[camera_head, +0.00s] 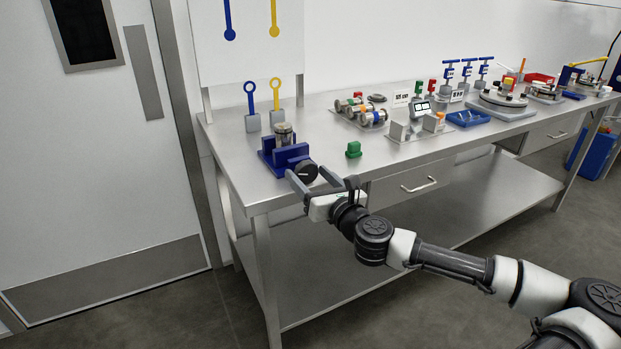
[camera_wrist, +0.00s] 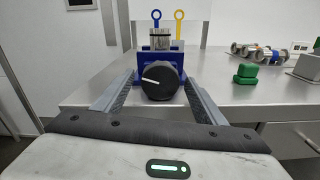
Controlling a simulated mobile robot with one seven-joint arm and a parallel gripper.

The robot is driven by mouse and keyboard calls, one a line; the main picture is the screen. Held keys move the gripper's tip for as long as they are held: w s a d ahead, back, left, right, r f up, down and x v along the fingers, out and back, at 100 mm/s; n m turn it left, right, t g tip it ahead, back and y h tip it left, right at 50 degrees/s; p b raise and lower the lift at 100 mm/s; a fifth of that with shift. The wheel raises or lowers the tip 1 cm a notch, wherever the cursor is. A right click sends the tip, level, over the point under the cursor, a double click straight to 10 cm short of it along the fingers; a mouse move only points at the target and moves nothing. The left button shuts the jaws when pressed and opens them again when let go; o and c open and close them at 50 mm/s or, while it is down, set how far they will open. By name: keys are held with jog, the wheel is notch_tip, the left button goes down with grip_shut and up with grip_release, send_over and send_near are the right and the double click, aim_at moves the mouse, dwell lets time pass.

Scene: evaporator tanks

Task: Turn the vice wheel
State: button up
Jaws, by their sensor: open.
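The vice wheel (camera_head: 306,171) is a round black knob on the front of a blue vice (camera_head: 281,156) near the bench's left front corner. In the wrist view the wheel (camera_wrist: 160,82) carries a white line pointing left and slightly up. A metal cylinder (camera_head: 284,134) stands upright in the vice; it also shows in the wrist view (camera_wrist: 159,42). My gripper (camera_head: 309,178) is open, with a finger on each side of the wheel in the wrist view (camera_wrist: 160,90). Gaps show between the fingers and the wheel; I cannot tell whether the fingertips reach past its face.
The steel bench (camera_head: 240,184) has bare surface left of the vice. A green block (camera_head: 353,149) sits to the right. Blue (camera_head: 252,122) and yellow (camera_head: 277,115) ring-topped tools stand behind the vice. Several fixtures fill the bench further right.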

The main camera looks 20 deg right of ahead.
jog(key=c, duration=1)
jog(key=shift+c, duration=0.2)
jog(key=shift+n, duration=0.3)
jog(key=shift+n+p, duration=0.8)
jog(key=shift+n, duration=1.8)
jog(key=o, duration=1)
jog(key=shift+o, duration=0.2)
